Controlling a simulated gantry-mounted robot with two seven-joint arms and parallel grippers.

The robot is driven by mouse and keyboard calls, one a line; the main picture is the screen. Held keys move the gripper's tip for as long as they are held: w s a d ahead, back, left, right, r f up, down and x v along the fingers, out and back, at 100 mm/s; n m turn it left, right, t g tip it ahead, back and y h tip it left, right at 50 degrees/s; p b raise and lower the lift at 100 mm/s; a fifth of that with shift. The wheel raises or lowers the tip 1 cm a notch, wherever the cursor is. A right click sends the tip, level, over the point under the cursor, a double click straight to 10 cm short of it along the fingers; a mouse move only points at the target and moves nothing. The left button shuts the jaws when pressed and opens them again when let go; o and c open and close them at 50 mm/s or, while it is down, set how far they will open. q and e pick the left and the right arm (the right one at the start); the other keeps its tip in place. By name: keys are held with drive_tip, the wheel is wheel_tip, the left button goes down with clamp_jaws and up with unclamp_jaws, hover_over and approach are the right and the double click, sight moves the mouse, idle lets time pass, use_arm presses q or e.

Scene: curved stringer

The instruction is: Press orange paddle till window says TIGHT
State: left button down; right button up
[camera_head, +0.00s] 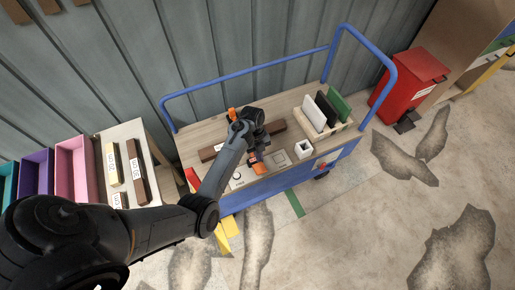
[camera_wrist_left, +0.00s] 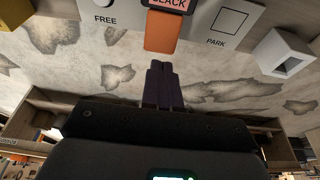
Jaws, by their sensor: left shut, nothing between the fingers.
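The orange paddle (camera_wrist_left: 160,32) shows in the left wrist view, below a small window (camera_wrist_left: 168,4) cut by the top edge. The window's visible letters look like SLACK. My left gripper (camera_wrist_left: 161,70) is shut and empty, its fingertips a little below the paddle in that view with a small gap in the picture. In the head view my left gripper (camera_head: 262,146) is over the cart's deck, beside an orange patch (camera_head: 255,157) that looks like the paddle. The wrist and fingers partly hide that area. My right gripper is in neither view.
The wooden cart (camera_head: 195,137) has blue rails. On its deck are a dark brown bar (camera_head: 277,127), a white hollow block (camera_head: 303,148) and a rack (camera_head: 312,127) of panels. FREE and PARK marks flank the paddle. A red bin (camera_head: 410,80) stands at right.

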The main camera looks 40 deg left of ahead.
sight(261, 170)
use_arm(q)
drive_tip(key=b+x, duration=0.1)
drive_tip(key=x, duration=0.5)
drive_tip(key=shift+f, duration=0.25)
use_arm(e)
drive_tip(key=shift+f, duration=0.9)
